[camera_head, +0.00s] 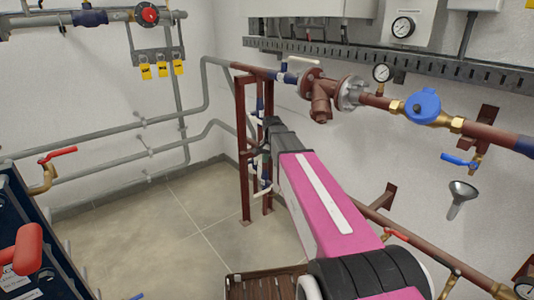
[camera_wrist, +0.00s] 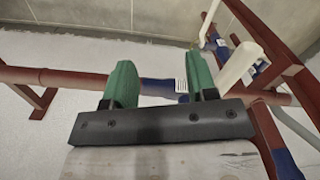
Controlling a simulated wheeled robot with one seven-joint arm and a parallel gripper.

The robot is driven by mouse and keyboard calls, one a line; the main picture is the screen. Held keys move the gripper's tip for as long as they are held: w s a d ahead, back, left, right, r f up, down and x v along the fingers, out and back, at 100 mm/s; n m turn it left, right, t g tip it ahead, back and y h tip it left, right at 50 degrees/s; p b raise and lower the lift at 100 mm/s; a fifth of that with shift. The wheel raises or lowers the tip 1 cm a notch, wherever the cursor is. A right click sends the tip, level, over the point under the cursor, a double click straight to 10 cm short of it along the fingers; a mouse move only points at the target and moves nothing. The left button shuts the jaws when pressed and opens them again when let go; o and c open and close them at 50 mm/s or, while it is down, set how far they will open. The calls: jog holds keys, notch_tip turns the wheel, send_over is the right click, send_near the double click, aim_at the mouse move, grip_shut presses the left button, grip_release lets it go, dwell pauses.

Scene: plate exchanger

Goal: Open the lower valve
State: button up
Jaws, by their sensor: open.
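In the head view, blue valves with white levers sit on the red-brown pipe stand. The lower white lever (camera_head: 264,192) shows below my gripper (camera_head: 268,142), whose fingers are mostly hidden by the arm. In the wrist view, my gripper (camera_wrist: 158,74) is open, its two green fingers spread apart. A blue pipe section (camera_wrist: 158,90) shows between and beyond the fingers. A white lever (camera_wrist: 238,66) stands just right of the right finger. I cannot tell whether they touch. Another white lever (camera_wrist: 208,22) is farther up. I cannot tell which lever matches the lower one in the head view.
The red-brown stand (camera_head: 243,150) rises close around my gripper. A red-brown wall pipe (camera_head: 375,101) with a gauge (camera_head: 382,72) and a blue meter (camera_head: 423,106) runs right. A dark blue unit (camera_head: 30,235) stands at left. The floor (camera_head: 150,225) between is clear.

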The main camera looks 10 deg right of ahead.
jog(key=w+r+m, duration=0.4)
jog(key=w+r, duration=0.5)
jog(key=r, duration=0.1)
jog(key=f, duration=1)
jog(key=shift+a+f, duration=0.3)
jog(key=shift+f, duration=0.05)
grip_shut()
